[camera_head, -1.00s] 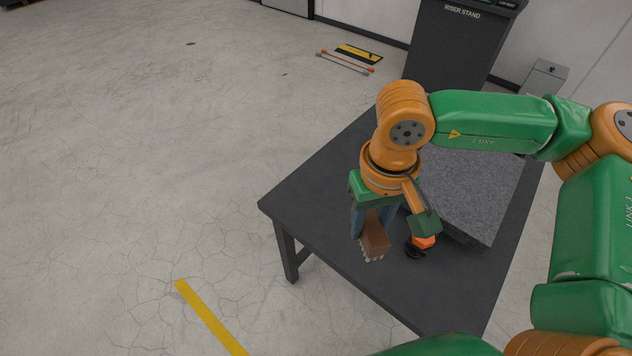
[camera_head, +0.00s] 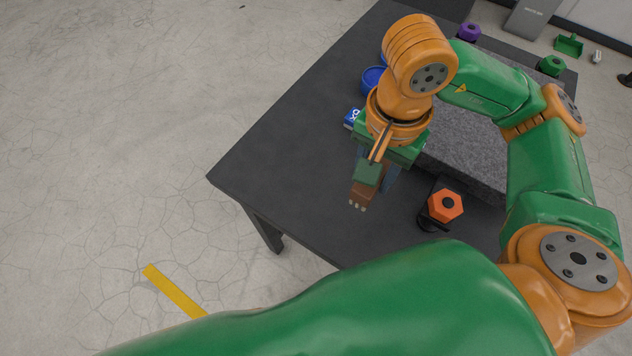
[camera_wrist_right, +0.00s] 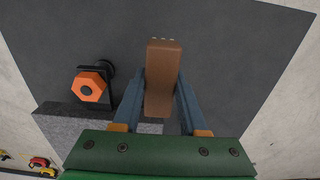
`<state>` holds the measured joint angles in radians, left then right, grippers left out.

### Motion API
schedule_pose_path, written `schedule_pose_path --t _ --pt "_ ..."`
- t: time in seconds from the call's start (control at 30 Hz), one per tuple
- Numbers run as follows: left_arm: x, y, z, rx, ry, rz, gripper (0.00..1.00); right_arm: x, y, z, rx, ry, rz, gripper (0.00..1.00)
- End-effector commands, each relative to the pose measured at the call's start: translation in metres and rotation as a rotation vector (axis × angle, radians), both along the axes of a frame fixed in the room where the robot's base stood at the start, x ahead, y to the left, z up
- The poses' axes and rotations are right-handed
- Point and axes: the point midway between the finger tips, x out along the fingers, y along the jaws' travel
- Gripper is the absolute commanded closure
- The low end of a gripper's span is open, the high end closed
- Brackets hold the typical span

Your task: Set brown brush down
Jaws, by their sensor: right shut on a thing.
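The brown brush (camera_head: 363,194) is a brown block with pale bristle tufts at its near end. My right gripper (camera_head: 376,178) is shut on it over the dark table (camera_head: 290,165), near the table's front edge. In the right wrist view the brush (camera_wrist_right: 162,75) sits between the two blue-grey fingers of the gripper (camera_wrist_right: 160,95). Whether its underside touches the table is hard to tell. My left gripper is not in view; a large green arm link of mine crosses the bottom of the head view.
A grey granite slab (camera_head: 465,150) lies right of the gripper. An orange hexagonal knob (camera_head: 445,205) on a black stand is close to the right of the brush. Blue items (camera_head: 373,80) and a purple one (camera_head: 469,32) are farther back. The table's left part is clear.

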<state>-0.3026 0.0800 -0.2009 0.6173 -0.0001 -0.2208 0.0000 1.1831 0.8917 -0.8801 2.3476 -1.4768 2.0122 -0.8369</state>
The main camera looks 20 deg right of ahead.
Motion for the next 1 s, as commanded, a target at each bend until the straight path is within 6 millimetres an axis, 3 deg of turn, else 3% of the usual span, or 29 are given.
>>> schedule_pose_path --t 0.17,0.3,0.4,0.63,1.0 --pt "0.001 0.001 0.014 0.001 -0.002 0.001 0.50 0.045 0.039 -0.023 -0.001 0.008 0.002 1.00" --pt "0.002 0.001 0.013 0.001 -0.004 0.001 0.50 0.066 0.055 -0.059 0.000 0.006 0.002 1.00" --pt "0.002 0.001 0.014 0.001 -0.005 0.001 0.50 0.075 0.062 -0.072 0.000 0.004 0.002 1.00" --pt "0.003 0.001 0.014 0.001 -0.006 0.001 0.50 0.082 0.066 -0.110 -0.002 0.002 0.003 1.00" --pt "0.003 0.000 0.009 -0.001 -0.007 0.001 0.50 0.082 0.066 -0.117 0.000 -0.001 0.004 1.00"
